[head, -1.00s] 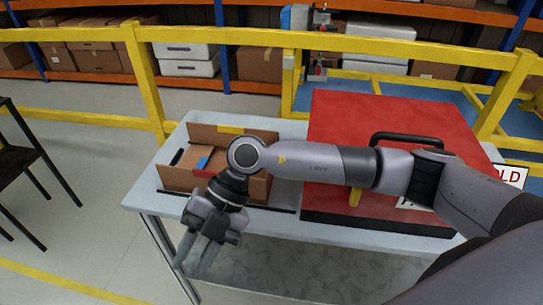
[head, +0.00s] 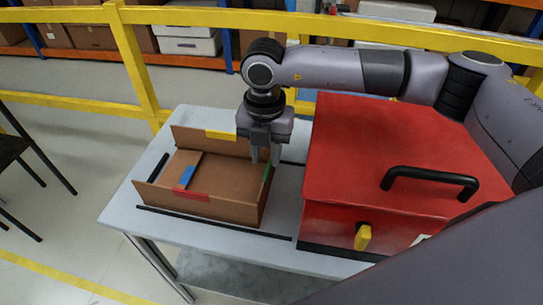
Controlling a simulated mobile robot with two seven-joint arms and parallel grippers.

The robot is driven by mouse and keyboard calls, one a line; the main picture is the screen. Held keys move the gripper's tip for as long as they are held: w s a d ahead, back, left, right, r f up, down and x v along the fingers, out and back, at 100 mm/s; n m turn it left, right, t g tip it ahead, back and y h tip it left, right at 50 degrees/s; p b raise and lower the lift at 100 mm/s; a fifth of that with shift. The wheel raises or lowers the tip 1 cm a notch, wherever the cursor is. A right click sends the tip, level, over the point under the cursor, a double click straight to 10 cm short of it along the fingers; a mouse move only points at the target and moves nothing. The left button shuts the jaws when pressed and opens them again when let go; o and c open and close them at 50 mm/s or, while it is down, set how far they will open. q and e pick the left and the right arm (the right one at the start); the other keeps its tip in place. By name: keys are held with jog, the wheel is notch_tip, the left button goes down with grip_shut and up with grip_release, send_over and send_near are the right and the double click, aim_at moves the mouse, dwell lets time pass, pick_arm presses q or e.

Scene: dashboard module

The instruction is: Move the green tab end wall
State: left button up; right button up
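A brown open box (head: 205,180) stands on the grey table. Its right end wall (head: 262,190) carries a green tab (head: 268,171) along the top edge. My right gripper (head: 265,158) points down over this end wall, near its far end. Its two fingers are apart, one to the left of the wall's top and one to the right. I cannot tell whether they touch the wall. The gripper partly hides the far right corner of the box. My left gripper is not in view.
The box also has a yellow tab (head: 222,134) at the back, a red tab (head: 191,195) in front and a blue tab (head: 186,177) on an inner divider. Black strips (head: 215,223) lie around it. A red case (head: 400,160) with a black handle stands close on the right.

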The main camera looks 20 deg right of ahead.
aim_at(267, 170)
jog(key=shift+w+d+f, duration=0.1)
jog(key=shift+w+d, duration=0.1)
jog(key=shift+w, duration=0.1)
jog(key=shift+a+f+p, duration=0.1)
jog(key=shift+f+p, duration=0.45)
jog(key=shift+f, duration=2.9)
grip_shut()
